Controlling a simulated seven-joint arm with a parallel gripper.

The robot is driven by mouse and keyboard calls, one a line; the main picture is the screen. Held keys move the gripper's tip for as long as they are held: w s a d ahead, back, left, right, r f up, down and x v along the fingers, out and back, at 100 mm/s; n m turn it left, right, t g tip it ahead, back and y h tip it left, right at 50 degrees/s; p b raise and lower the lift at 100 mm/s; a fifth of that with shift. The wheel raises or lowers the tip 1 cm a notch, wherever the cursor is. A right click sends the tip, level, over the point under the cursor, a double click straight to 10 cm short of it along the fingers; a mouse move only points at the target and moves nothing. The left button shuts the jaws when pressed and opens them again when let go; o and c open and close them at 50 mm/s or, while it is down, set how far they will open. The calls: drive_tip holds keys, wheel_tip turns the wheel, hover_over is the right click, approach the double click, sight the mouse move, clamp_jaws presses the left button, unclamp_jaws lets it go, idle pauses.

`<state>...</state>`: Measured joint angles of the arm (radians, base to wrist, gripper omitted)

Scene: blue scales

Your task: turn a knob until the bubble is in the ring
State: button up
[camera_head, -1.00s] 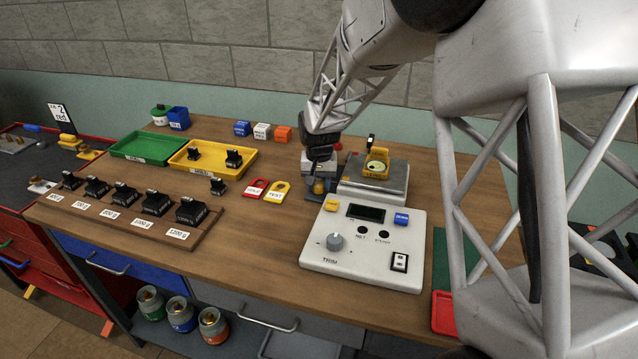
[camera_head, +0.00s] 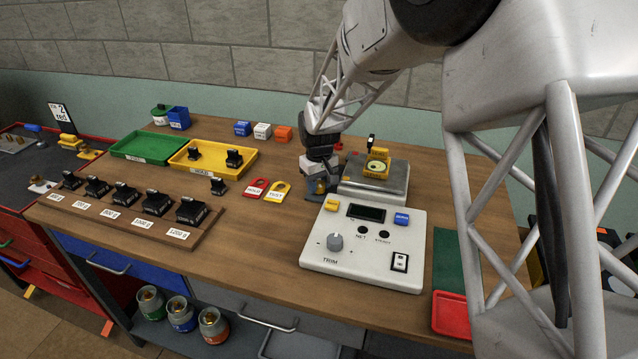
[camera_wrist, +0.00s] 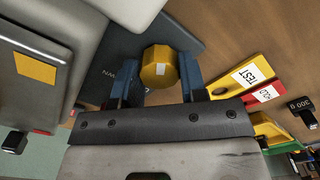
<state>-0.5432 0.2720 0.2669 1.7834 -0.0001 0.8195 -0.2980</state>
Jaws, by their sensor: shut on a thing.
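In the head view my gripper (camera_head: 319,187) is at the left front of the scale's metal plate (camera_head: 384,190) and mostly hides the knob. The yellow bubble level (camera_head: 376,165) with its round vial sits on that plate. The vial is too small to tell where the bubble lies against the ring.
The white control panel (camera_head: 318,252) with a grey TRIM knob (camera_head: 335,242) is in front. Red and yellow tags (camera_head: 279,190) lie left of my gripper. A yellow tray (camera_head: 203,171), a green tray (camera_head: 138,158) and a rack of black weights (camera_head: 190,210) are farther left.

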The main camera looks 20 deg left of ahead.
sight(319, 183)
drive_tip(key=shift+n, duration=1.6)
drive_tip(key=o, duration=0.9)
drive_tip(key=shift+o, duration=0.2)
drive_tip(key=shift+r, duration=0.1)
drive_tip(key=shift+r, duration=3.8)
